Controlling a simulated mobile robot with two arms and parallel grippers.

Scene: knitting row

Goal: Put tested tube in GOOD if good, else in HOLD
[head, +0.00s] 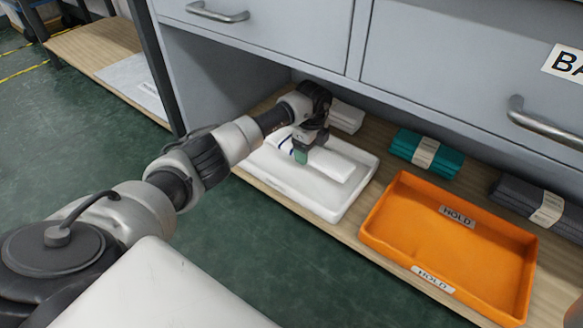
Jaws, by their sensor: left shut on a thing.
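A white knitted tube (332,164) with dark blue marks at its left end lies over a white tray (328,212) on the low wooden shelf. My left gripper (301,157) reaches in from the left and points down, shut on the tube; its fingers hide part of it. I cannot tell whether the tube rests on the tray floor. No label is readable on the white tray. To its right is an empty orange tray (383,248) with two HOLD labels. My right gripper is not in view.
Behind the trays lie a banded pale bundle (346,117), a banded teal bundle (427,152) and a banded dark grey bundle (520,197). Grey drawers (440,60) with metal handles overhang the wooden shelf (362,237). Green floor lies in front.

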